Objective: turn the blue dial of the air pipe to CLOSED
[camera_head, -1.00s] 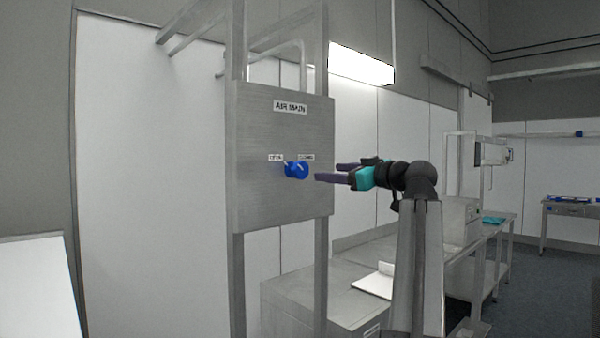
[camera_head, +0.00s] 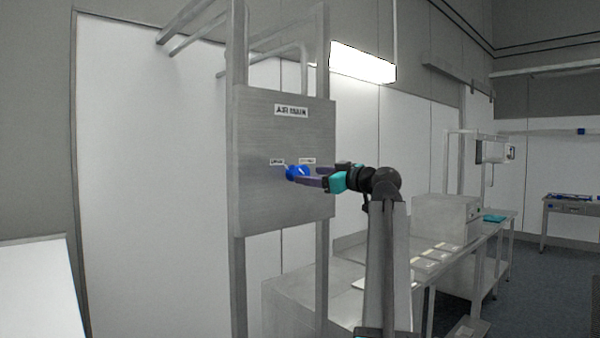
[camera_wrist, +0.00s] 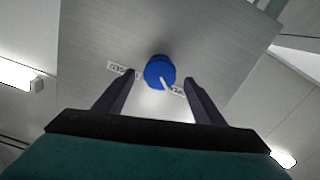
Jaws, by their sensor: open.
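The blue dial (camera_head: 297,172) sits on a grey metal panel (camera_head: 255,125) under an AIR MAIN label. Two small labels flank the dial above it, one reading like OPEN at left and the other partly legible at right. In the wrist view the dial (camera_wrist: 160,71) has a white pointer line aimed toward the label at its lower right, which looks like OPEN. My gripper (camera_wrist: 158,88) is open, with its two dark fingers reaching toward the dial, one on each side of it. In the head view my gripper (camera_head: 298,176) has its fingertips at the dial; contact cannot be told.
Metal uprights (camera_head: 238,270) frame the panel. A steel bench (camera_head: 345,265) with pale trays stands behind my arm, and a box-shaped machine (camera_head: 445,218) stands farther right. The floor at the far right is clear.

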